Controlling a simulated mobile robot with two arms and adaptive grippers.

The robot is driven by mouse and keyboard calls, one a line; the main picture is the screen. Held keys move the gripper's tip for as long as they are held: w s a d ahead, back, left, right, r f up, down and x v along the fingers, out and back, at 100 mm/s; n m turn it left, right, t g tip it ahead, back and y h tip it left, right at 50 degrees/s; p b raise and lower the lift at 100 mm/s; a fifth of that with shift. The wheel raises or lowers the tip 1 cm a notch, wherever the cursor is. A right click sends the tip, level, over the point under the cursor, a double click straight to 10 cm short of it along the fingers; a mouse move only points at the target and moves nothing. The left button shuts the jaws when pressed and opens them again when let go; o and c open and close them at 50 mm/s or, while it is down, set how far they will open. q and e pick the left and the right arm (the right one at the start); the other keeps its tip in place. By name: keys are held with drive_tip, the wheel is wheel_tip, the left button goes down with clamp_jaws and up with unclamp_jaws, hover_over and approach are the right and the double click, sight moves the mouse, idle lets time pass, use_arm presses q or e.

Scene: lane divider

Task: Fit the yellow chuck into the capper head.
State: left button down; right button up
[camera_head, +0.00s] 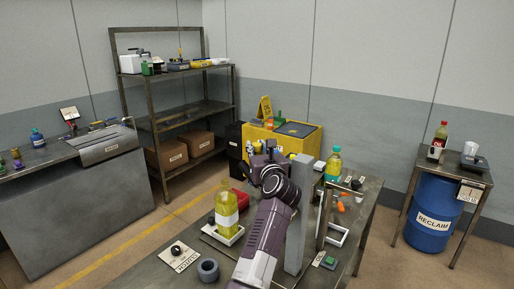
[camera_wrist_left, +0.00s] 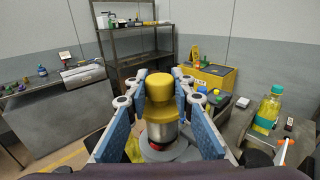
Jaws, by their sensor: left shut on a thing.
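My left gripper (camera_wrist_left: 160,84) is shut on the yellow chuck (camera_wrist_left: 160,93), which stands upright between its blue finger pads in the left wrist view. The chuck has a rounded knob above a wider collar. A shiny metal cylinder (camera_wrist_left: 161,131) sits under the collar, over a grey round part; I cannot tell whether it belongs to the chuck. In the head view my left arm reaches over the table, and its wrist hides the chuck. I cannot clearly make out the capper head. A grey upright column (camera_head: 297,222) stands right beside my arm. My right gripper is not in view.
A yellow-liquid bottle (camera_head: 227,207) stands in a white frame left of my arm. A teal-capped bottle (camera_head: 333,166) stands at the table's back. A metal post frame (camera_head: 325,215) stands right of the column.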

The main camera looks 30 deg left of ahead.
use_arm(q)
drive_tip(key=shift+f+b, duration=1.15)
drive_tip(key=shift+f, duration=0.4)
drive_tip(key=shift+f+b, duration=0.45)
drive_tip(key=shift+f, duration=0.25)
drive_tip(key=shift+f+b, duration=0.55)
drive_tip(key=shift+f, duration=0.1)
drive_tip(key=shift+r, duration=0.15)
drive_tip(key=shift+r+p, duration=1.8)
drive_tip(key=shift+r, duration=0.3)
drive_tip(key=shift+r+p, duration=0.35)
drive_tip(key=shift+r, duration=0.05)
drive_tip(key=shift+f+b, duration=0.95)
drive_tip(key=shift+f, duration=0.4)
